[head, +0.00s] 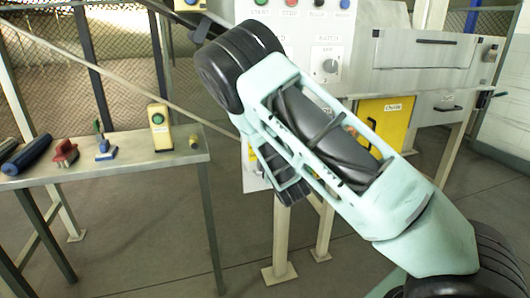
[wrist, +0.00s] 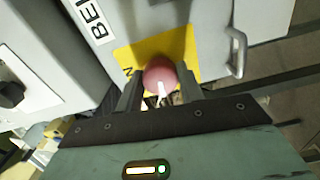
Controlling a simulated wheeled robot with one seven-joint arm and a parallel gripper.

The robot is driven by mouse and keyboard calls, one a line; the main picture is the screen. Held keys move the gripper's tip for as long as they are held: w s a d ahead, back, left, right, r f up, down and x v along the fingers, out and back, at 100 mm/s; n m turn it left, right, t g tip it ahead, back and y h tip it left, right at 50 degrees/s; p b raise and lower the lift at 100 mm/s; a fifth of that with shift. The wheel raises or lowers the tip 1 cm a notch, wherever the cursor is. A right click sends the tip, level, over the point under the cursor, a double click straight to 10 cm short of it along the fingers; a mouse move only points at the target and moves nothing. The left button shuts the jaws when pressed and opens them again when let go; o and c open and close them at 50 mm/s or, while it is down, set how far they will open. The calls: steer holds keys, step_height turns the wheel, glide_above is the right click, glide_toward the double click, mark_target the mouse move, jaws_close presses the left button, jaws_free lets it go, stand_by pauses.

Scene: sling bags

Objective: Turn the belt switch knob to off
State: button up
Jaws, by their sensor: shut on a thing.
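The belt switch knob (wrist: 158,72) is round and red with a white pointer mark, in front of a yellow plate (wrist: 186,47) in the wrist view. The mark points towards the bottom of that picture. My gripper (wrist: 160,90) has a finger on each side of the knob and is shut on it. A partly cut-off label (wrist: 92,18) starting "BE" is on the grey housing. A letter N (wrist: 128,71) shows at the plate's left edge. In the head view my arm hides the knob and gripper.
A grey control panel (head: 300,45) with several buttons and another dial (head: 328,67) stands behind my arm. A grey handle (wrist: 237,52) is right of the plate. A table (head: 110,165) with several small items is at left. Floor between is clear.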

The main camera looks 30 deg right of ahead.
steer(key=shift+n, duration=0.6)
steer(key=o, duration=1)
steer(key=p+v, duration=1.1)
steer(key=v, duration=0.6)
steer(key=shift+s, duration=0.25)
steer(key=shift+a, duration=0.1)
